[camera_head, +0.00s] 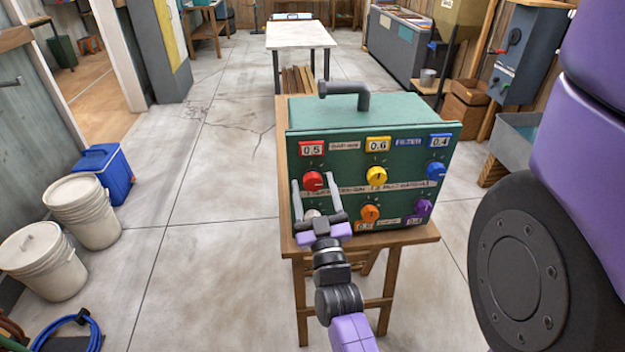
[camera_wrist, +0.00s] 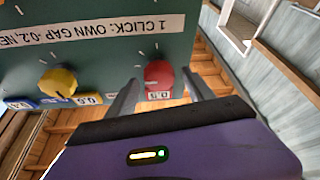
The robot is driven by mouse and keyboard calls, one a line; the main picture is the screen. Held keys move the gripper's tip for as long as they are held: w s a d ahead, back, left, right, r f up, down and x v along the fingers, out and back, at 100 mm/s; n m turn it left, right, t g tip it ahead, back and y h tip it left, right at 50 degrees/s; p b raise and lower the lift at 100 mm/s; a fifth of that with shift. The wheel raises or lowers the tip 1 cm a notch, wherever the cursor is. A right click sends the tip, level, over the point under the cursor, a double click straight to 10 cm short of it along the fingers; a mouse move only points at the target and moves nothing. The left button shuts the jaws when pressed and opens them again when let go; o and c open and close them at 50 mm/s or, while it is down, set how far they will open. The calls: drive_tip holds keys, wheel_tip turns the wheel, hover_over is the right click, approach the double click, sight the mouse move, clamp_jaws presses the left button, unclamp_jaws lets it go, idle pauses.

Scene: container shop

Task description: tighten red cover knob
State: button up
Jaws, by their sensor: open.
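The red knob (camera_head: 312,181) is at the upper left of the green panel box (camera_head: 375,112), under a red-framed display reading 0.5. My gripper (camera_head: 314,184) is open in front of the panel's left side, with one finger on each side of the red knob in the picture. In the wrist view the picture is upside down. There the red knob (camera_wrist: 158,76) shows between my two fingers, with gaps visible at its sides. I cannot tell how deep the fingertips reach or whether they touch the panel.
Yellow (camera_head: 376,176), blue (camera_head: 436,170), orange (camera_head: 370,213) and purple (camera_head: 423,208) knobs share the panel. A pale knob (camera_head: 312,214) is partly hidden by my gripper. The box stands on a wooden table (camera_head: 398,237). White buckets (camera_head: 85,208) and a blue cooler (camera_head: 106,172) stand left; floor between is clear.

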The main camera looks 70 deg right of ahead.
drive_tip(key=shift+w+d+r, duration=0.2)
drive_tip(key=shift+w+d, duration=0.1)
drive_tip(key=shift+d, duration=0.25)
clamp_jaws()
drive_tip(key=shift+m, duration=0.5)
drive_tip(key=m+g+p, duration=0.1)
drive_tip(key=m+g, duration=0.1)
drive_tip(key=m, duration=0.1)
drive_tip(key=m+g+h+p, duration=0.1)
drive_tip(key=m+g+p, duration=0.1)
drive_tip(key=m, duration=0.2)
drive_tip(key=shift+r, duration=0.15)
drive_tip(key=shift+s+m+g+p, duration=0.15)
drive_tip(key=shift+m+g+p, duration=0.95)
drive_tip(key=shift+m, duration=1.2)
drive_tip(key=shift+m+g+h, duration=0.3)
